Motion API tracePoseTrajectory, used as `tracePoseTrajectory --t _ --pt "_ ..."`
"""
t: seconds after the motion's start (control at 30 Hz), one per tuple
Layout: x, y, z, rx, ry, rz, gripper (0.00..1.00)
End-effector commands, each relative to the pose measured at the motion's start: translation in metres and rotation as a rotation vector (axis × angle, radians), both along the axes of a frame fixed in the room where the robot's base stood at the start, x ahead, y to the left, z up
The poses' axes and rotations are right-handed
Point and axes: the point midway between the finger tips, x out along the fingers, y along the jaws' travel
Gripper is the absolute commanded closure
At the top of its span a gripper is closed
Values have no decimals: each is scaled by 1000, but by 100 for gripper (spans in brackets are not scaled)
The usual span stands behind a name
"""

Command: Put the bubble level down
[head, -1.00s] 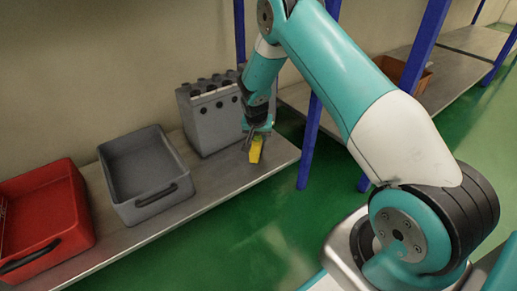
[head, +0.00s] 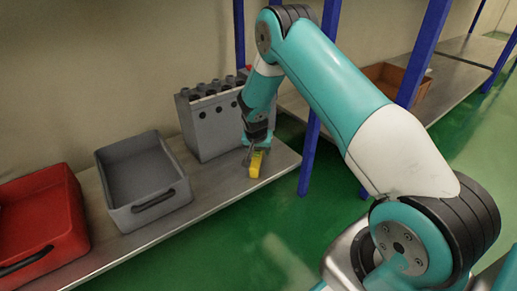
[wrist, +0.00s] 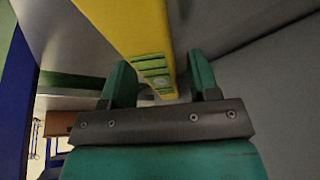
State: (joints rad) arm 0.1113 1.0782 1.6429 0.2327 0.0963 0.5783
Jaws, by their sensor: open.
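The bubble level (head: 255,165) is a yellow bar near the right end of the grey shelf (head: 222,187). It appears to rest on the shelf top. In the wrist view the level (wrist: 128,28) shows green vial windows and runs between my two green fingers. My gripper (head: 252,151) is open around the level, low over the shelf. In the wrist view my gripper (wrist: 162,82) has a narrow gap between the level and the right finger. Contact at the left finger is hard to tell. The level's far end is out of the wrist view.
A grey box with several dark knobs (head: 211,128) stands just left of my gripper. Farther left are an empty grey bin (head: 120,186) and a red bin (head: 72,210). A blue post (head: 311,150) rises at the shelf's right end. Bare shelf lies in front of the knobbed box.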

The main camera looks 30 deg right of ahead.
Motion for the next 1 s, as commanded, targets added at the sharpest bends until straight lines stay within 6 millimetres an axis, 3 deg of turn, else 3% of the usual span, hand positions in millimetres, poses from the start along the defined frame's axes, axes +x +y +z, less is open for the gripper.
tracePoseTrajectory --t 0.4,0.73,0.87,1.0 --pt "-22 22 83 0 -1 1 45" --pt "-33 39 120 12 2 24 45" --pt "-43 76 166 69 22 140 45" --pt "-86 141 241 167 65 386 45"
